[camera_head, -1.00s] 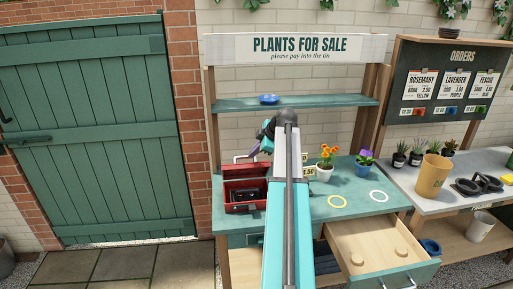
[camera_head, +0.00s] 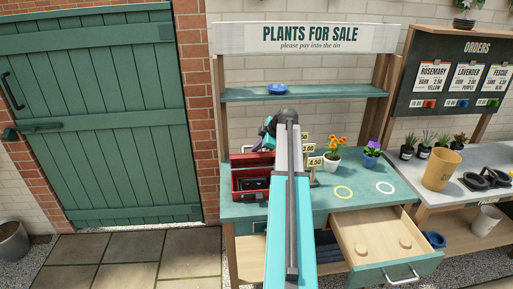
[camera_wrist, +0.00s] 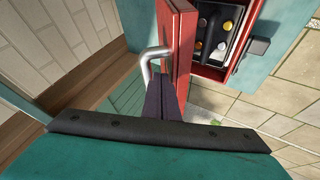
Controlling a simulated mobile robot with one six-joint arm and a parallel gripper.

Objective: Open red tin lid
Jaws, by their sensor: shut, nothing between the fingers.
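The red tin (camera_head: 250,193) stands on the left of the green bench top, and its black tray with coins shows inside. Its lid (camera_head: 252,160) is open and stands up at the back. In the wrist view the lid (camera_wrist: 179,45) is seen nearly edge-on, with a silver handle (camera_wrist: 146,66) on its outer side. The open tin (camera_wrist: 238,65) with its coins lies to the right of the lid. My gripper (camera_wrist: 165,82) is shut and empty, its dark fingers close beside the lid and handle; contact cannot be told. In the head view my arm partly hides the gripper.
Price tags (camera_head: 312,162), an orange-flowered pot (camera_head: 333,160) and a purple-flowered pot (camera_head: 372,155) stand right of the arm. An open drawer (camera_head: 385,248) juts out in front. A shelf (camera_head: 330,94) with a blue dish (camera_head: 278,88) is above.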

